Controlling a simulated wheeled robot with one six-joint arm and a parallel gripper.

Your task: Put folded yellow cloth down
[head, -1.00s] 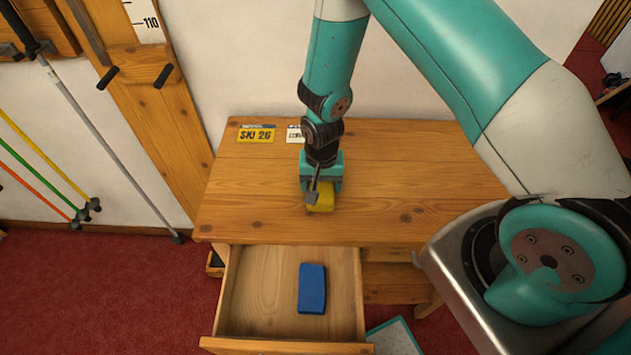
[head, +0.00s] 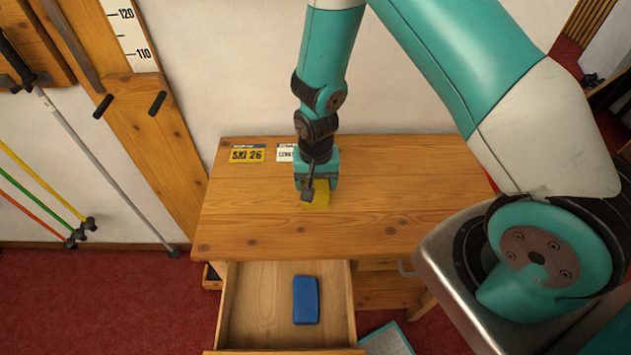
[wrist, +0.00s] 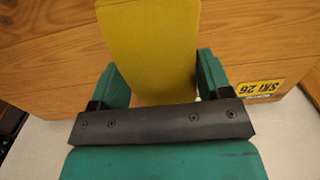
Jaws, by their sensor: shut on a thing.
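The folded yellow cloth (head: 317,194) is at my gripper (head: 312,192) over the wooden bench top (head: 400,205), near its middle. In the wrist view the yellow cloth (wrist: 150,45) stretches out from between the two green fingers of my gripper (wrist: 163,82), which is shut on it. In the head view the gripper hides part of the cloth. I cannot tell whether the cloth touches the bench top.
An open drawer (head: 250,310) below the bench's front edge holds a blue block-like item (head: 306,299). A yellow "SKI 26" card (head: 248,154) and a white card (head: 286,153) lie at the back left. The bench's right side is clear.

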